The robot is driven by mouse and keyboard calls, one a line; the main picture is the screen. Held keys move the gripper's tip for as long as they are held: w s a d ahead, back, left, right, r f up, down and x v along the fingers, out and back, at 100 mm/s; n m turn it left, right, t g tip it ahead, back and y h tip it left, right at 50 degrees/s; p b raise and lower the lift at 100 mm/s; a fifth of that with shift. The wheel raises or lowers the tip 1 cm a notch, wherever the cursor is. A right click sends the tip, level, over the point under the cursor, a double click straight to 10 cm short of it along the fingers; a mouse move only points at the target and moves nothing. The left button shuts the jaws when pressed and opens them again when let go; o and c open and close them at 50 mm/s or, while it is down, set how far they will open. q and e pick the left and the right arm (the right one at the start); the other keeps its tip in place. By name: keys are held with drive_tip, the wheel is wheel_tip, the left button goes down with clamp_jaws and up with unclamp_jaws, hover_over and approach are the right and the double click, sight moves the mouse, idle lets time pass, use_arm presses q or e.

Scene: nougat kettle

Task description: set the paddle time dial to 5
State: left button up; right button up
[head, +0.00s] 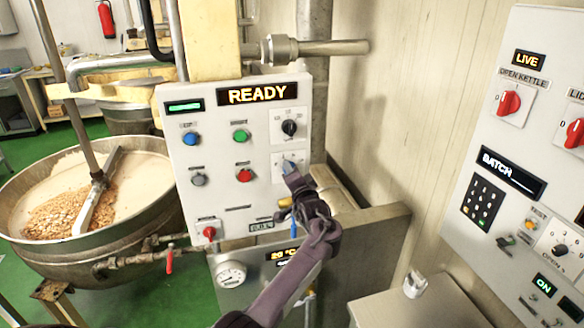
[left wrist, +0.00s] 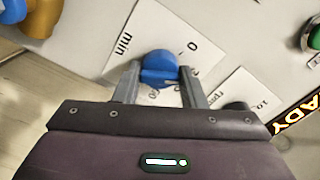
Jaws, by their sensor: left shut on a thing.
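The paddle time dial is a blue knob (left wrist: 160,64) on a white plate marked "min", on the grey-white control panel (head: 215,150). My left gripper (head: 288,168) reaches the lower right of the panel and mostly hides the knob in the head view. In the left wrist view my left gripper (left wrist: 158,76) has one finger on each side of the knob and is shut on it. A "0" shows beside the knob; the other scale figures are partly hidden, and I cannot read the setting. My right gripper is not in view.
A black dial (head: 289,127) sits just above. Several buttons, including a green one (head: 240,136) and a red one (head: 245,175), are to the left. A "READY" display (head: 257,93) is on top. The kettle (head: 95,235) stands left; another panel (head: 530,150) is at right.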

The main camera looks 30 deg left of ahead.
use_arm(q)
drive_tip(key=m, duration=1)
drive_tip(key=shift+p, duration=0.3)
drive_tip(key=shift+f, duration=0.1)
drive_tip(key=o, duration=1)
